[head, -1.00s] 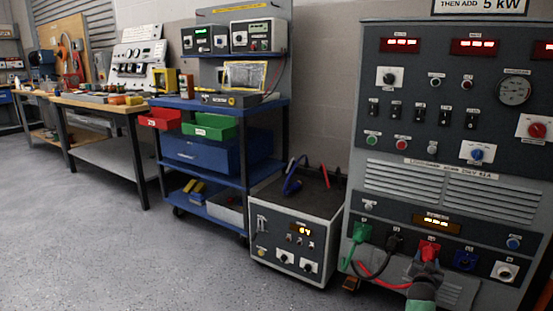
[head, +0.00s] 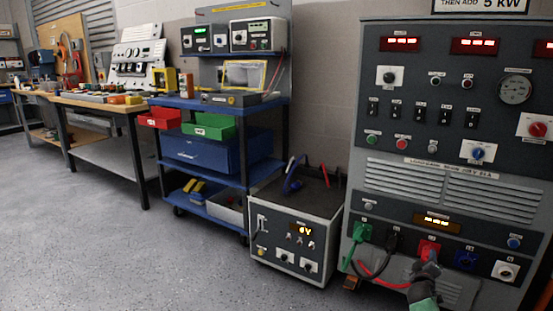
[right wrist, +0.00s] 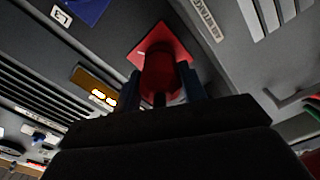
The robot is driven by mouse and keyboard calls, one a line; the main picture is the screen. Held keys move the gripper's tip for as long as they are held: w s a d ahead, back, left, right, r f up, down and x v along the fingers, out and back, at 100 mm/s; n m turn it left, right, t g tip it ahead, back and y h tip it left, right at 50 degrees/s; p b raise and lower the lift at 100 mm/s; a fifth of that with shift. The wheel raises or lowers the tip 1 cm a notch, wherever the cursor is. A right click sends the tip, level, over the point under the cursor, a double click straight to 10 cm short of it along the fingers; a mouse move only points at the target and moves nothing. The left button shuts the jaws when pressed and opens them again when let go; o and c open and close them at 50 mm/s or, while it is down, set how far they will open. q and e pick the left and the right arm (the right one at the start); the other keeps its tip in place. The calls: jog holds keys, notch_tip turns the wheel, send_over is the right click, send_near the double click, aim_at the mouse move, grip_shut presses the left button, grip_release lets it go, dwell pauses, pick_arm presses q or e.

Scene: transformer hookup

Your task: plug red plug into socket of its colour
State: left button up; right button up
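The red plug (right wrist: 160,80) is between the two fingers of my right gripper (right wrist: 161,85), which look closed on its sides in the right wrist view. Its front end meets the square red socket plate (right wrist: 168,45); how deep it sits is hidden. In the head view, my right gripper (head: 427,266) is at the red socket (head: 429,248) in the lower row of the grey cabinet, coming from below. A red cable (head: 372,272) hangs in a loop to the left of the gripper. My left gripper is not in view.
A wheeled test unit (head: 297,235) stands left of the cabinet. Floor (head: 120,240) is clear farther left.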

jog(key=shift+d+r, duration=0.25)
jog(key=shift+r, duration=0.05)
jog(key=c, duration=0.4)
jog(key=m, duration=0.1)
jog(key=m+b, duration=0.1)
jog(key=shift+w+a+f+m, duration=0.1)
jog(key=shift+f+m, duration=0.05)
jog(key=shift+m, duration=0.75)
jog(key=shift+c, duration=0.6)
jog(key=o, duration=1.2)
jog(key=shift+c, duration=0.2)
